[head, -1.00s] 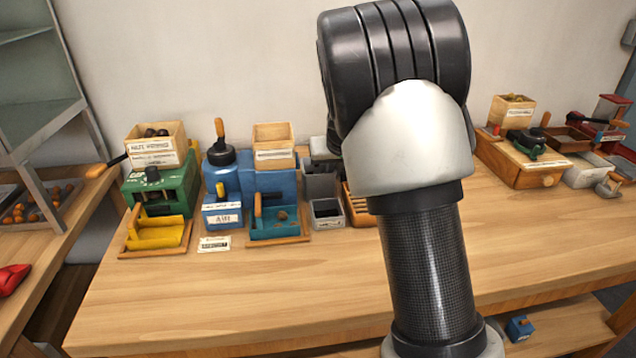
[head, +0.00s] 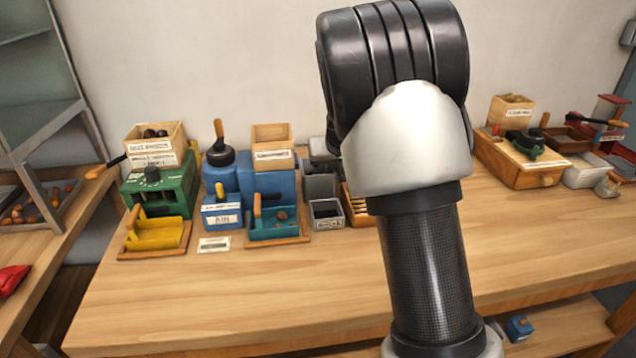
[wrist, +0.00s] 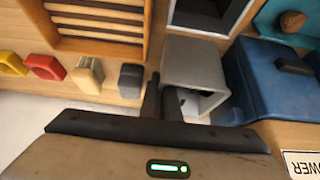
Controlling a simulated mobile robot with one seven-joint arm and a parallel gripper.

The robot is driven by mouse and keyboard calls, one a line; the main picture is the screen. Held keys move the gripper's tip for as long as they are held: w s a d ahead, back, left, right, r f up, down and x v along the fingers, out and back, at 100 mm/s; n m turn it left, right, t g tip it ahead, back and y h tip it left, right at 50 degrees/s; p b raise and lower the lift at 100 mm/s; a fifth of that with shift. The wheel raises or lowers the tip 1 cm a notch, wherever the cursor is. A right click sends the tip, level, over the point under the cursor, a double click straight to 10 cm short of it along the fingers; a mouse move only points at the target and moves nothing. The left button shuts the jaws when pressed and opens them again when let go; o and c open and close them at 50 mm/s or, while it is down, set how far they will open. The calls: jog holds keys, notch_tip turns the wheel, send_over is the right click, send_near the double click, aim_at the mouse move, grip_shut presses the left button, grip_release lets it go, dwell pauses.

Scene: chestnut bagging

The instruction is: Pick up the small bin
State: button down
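A small grey bin (head: 326,213) with a dark inside stands on the table, between the teal tray and a slatted wooden rack. In the wrist view the small bin (wrist: 207,12) is cut off by the top edge. My gripper (wrist: 163,97) has its two dark fingers close together, with nothing seen between them. They are beside a hollow grey block (wrist: 196,72), apart from the small bin. Whether they touch the block is unclear. In the head view my arm covers the middle, and the gripper is not clearly seen.
A blue machine (head: 270,188) and a teal tray (head: 275,222) with a chestnut stand left of the bin. The slatted wooden rack (head: 357,207) is close on its right. A green machine (head: 160,190) stands further left. The table front (head: 240,290) is clear.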

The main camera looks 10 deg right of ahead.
jog(key=shift+r, duration=0.15)
notch_tip(320, 180, up, 18)
jog(key=p, duration=0.9)
notch_tip(320, 180, down, 18)
jog(key=b, duration=0.2)
jog(key=shift+b, duration=0.4)
jog(key=c, duration=2)
grip_release()
